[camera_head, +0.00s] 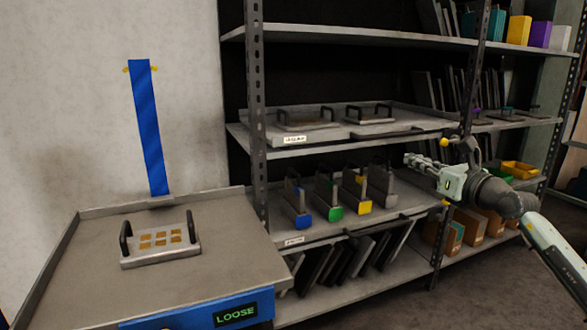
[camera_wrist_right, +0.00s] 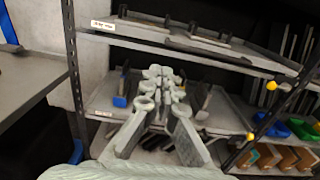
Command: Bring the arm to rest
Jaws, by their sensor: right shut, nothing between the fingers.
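My right arm (camera_head: 545,245) comes in from the right in the head view. Its gripper (camera_head: 412,161) points left in front of the shelving, between the middle and lower shelves. The gripper is shut and holds nothing. In the right wrist view its fingers (camera_wrist_right: 160,85) are together, with the lower shelf behind them. My left gripper is not in view.
A bench (camera_head: 85,265) at left carries a handled plate (camera_head: 160,250) with gold squares; its display (camera_head: 235,314) reads LOOSE. A blue strip (camera_head: 150,125) is on the wall. Shelving (camera_head: 256,120) holds handled dies, including a green-ended one (camera_head: 335,212). Floor at lower right is clear.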

